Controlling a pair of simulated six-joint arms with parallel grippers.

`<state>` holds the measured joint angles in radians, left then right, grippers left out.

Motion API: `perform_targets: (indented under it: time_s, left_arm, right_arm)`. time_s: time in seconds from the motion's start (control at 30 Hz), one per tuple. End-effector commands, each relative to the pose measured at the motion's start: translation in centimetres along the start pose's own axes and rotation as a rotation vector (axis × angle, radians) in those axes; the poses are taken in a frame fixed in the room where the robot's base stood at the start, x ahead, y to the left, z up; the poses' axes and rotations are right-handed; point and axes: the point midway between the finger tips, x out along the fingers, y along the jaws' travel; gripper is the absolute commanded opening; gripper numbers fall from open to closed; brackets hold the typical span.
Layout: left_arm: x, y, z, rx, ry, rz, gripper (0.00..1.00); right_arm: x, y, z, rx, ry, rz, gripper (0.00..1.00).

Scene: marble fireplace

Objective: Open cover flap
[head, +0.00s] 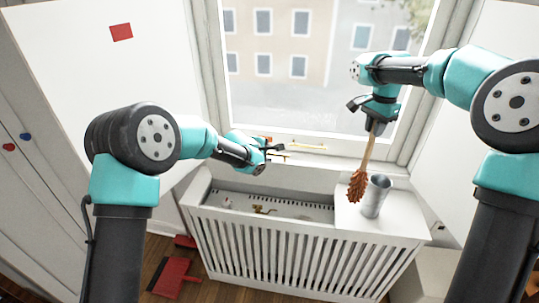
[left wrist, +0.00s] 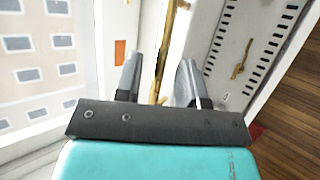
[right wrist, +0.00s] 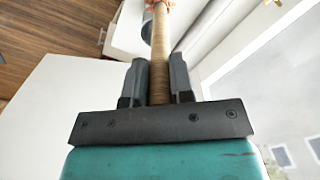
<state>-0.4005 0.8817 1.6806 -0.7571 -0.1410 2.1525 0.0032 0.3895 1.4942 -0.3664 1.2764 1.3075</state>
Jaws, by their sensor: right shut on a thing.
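The white radiator cover (head: 300,250) has a slatted front and stands below the window. The left part of its top is open, showing a slotted white surface (head: 285,208) and a small brass part (head: 264,210) inside. A white panel (head: 265,179) stands behind the opening; I cannot tell if it is the raised flap. My left gripper (head: 275,150) is at the sill; its fingers (left wrist: 158,80) are apart, with a brass rod (left wrist: 162,60) seen between them, contact unclear. My right gripper (right wrist: 158,75) is shut on the wooden handle of a brown-headed brush (head: 357,186), held head down.
A grey metal cup (head: 375,196) stands on the closed right part of the cover top, beside the brush head. A red dustpan (head: 175,278) lies on the wooden floor at front left. The window and its sill (head: 330,160) close off the back.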

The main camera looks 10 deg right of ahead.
Motion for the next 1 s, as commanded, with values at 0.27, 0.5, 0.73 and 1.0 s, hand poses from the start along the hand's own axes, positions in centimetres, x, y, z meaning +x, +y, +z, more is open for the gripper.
perform_targets:
  time_s: [0.27,0.5,0.73,1.0]
  left_arm:
    - [-4.6,0.1,0.0,0.0,0.0,0.002,0.37]
    - [-8.1,0.0,0.0,-0.001,0.0,0.001,0.37]
    - [-9.6,0.0,0.0,-0.001,0.0,0.0,0.37]
    - [-9.6,0.0,0.0,-0.001,0.0,0.0,0.37]
  right_arm:
    - [0.0,0.0,0.0,0.0,0.0,0.0,0.0]
    - [0.0,0.0,0.0,0.0,0.0,0.0,0.0]
    - [0.0,0.0,0.0,0.0,0.0,0.0,0.0]
    - [0.0,0.0,0.0,0.0,0.0,0.0,0.0]
